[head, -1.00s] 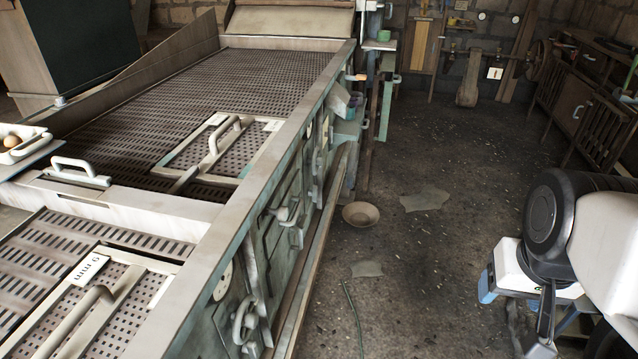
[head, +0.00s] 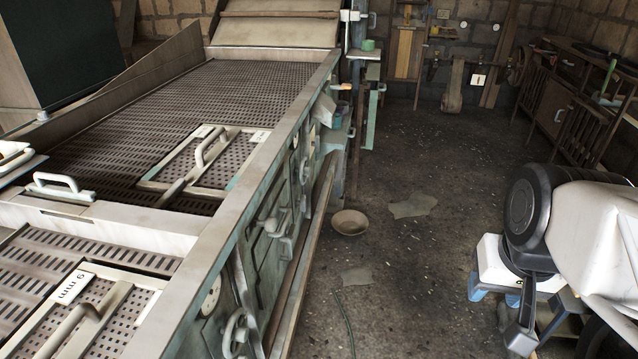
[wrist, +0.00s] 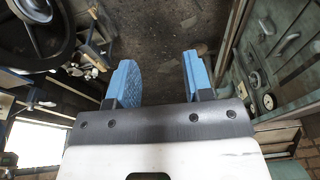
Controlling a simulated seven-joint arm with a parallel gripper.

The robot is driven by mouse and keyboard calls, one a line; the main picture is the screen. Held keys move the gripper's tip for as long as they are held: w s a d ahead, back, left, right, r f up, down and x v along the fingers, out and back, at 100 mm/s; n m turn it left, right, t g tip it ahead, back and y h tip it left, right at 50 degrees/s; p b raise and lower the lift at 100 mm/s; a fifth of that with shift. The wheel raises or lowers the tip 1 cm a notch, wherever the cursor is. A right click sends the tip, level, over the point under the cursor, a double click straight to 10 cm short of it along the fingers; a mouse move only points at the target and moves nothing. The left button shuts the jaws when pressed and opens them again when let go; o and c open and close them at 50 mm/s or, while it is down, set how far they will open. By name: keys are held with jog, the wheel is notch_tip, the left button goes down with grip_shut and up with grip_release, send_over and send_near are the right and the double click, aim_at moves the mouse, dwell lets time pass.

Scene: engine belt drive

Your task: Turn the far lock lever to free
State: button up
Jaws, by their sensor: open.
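On the green side of the long machine are lever-like handles. A grey one (head: 278,222) sits midway along the side, and a looped one (head: 234,335) sits nearer, at the bottom edge. I cannot tell for sure which is the far lock lever. My gripper (wrist: 155,80) has two blue fingers spread apart, with nothing between them. In the head view it is low on the right, mostly hidden by my arm, and well away from the machine's side. In the wrist view, a green panel with grey handles (wrist: 286,42) lies to the right of the fingers, apart from them.
A shallow bowl (head: 350,222) and flat pale patches (head: 412,205) lie on the dark floor beside the machine. A dark handwheel (wrist: 38,35) shows at the wrist view's upper left. A wooden bench (head: 570,95) stands at the back right. The middle floor is open.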

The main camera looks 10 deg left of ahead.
jog(key=w+a+f+m+g+y, duration=0.25)
jog(key=w+a, duration=0.45)
jog(key=w, duration=0.5)
jog(key=w+a+f+m+g+y, duration=0.1)
jog(key=w+a+f+m+y, duration=0.25)
jog(key=w+a, duration=0.6)
jog(key=w+a+f+m+g+y, duration=0.2)
jog(key=w+a+y, duration=0.2)
jog(key=w, duration=1.1)
jog(key=w+a+f+m+y, duration=0.4)
jog(key=w+a+f, duration=0.4)
jog(key=w+f, duration=0.6)
jog(key=m+t+y, duration=0.3)
jog(key=m+y, duration=0.1)
jog(key=m, duration=0.2)
send_near(303, 200)
jog(key=a, duration=0.2)
jog(key=shift+w+a+f, duration=0.15)
jog(key=shift+w+f, duration=0.05)
jog(key=shift+w, duration=0.25)
jog(key=shift+a, duration=0.1)
jog(key=shift+a, duration=3.8)
